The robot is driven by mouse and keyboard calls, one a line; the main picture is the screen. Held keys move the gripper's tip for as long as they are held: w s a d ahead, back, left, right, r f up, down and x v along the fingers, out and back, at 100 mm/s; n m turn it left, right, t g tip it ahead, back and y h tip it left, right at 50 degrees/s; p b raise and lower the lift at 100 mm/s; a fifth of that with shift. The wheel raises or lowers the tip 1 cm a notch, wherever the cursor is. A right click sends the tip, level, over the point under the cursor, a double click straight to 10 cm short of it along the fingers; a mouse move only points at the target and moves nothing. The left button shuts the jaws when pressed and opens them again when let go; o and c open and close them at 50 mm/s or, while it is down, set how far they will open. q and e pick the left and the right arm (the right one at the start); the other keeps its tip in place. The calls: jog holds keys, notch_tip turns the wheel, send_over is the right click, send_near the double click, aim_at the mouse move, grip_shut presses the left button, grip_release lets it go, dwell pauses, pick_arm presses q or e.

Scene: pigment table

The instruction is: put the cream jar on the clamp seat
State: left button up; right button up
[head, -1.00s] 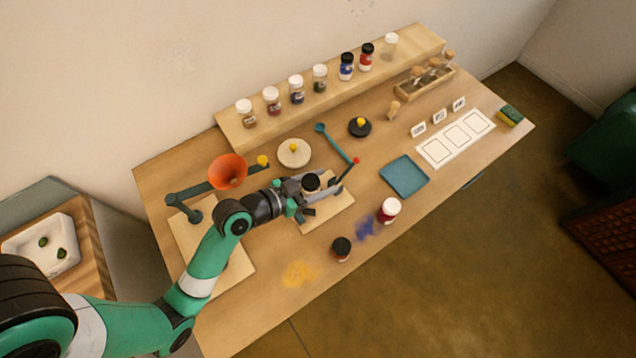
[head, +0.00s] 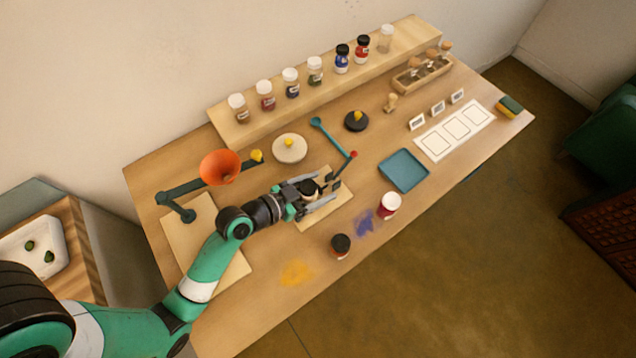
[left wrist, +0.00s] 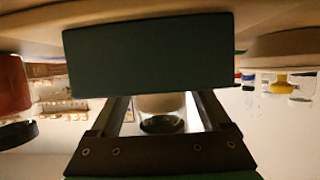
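The cream jar (head: 308,187), with a black lid, is upright at the pale clamp board (head: 337,205). My left gripper (head: 323,194) reaches in from the left with its fingers apart on either side of the jar. In the left wrist view the jar's pale body (left wrist: 160,104) shows between the fingers, with a bright gap at its right side. A dark green block (left wrist: 148,52) hides the fingertips there. The jar's base and the clamp seat under it are hidden, so contact cannot be told. My right gripper is out of view.
A dark-lidded jar (head: 340,246) and a red jar (head: 389,205) stand in front. A blue tray (head: 404,170) lies to the right.

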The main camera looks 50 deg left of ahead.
aim_at(302, 193)
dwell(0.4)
pick_arm(q)
jog(key=shift+r, duration=0.3)
jog(key=p+v, duration=0.1)
jog(key=v, duration=0.8)
jog(key=shift+s+a+f+p, duration=0.1)
jog(key=shift+p, duration=0.25)
jog(key=shift+s+r+p, duration=0.55)
jog(key=shift+s+p, duration=0.15)
jog(key=shift+p, duration=0.35)
jog(key=shift+s+p, duration=0.35)
jog(key=shift+s, duration=0.25)
